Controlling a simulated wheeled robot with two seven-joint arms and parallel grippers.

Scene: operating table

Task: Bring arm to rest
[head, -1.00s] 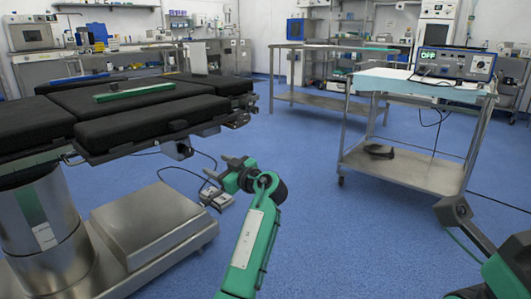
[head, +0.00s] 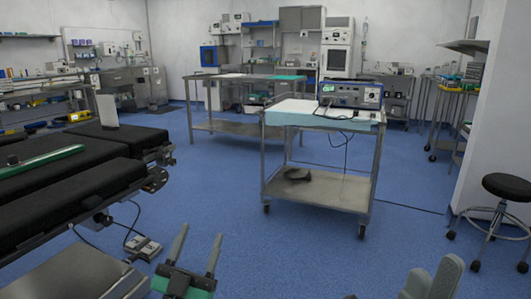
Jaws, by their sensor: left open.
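My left gripper (head: 199,234) is in the lower middle-left of the head view. Its two grey fingers are spread apart and point away from me, with nothing between them. It is over the blue floor, to the right of the operating table (head: 95,192). My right gripper (head: 433,270) shows only in part at the bottom right edge, as grey finger-like parts. Its jaw opening cannot be made out, and the rest of the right arm is out of the picture.
A steel cart (head: 330,188) carrying an electronic unit (head: 350,95) stands ahead. A black stool (head: 505,188) is at the right, beside a white wall. A foot pedal (head: 142,247) with a cable lies on the floor by the operating table. Open floor lies between table and cart.

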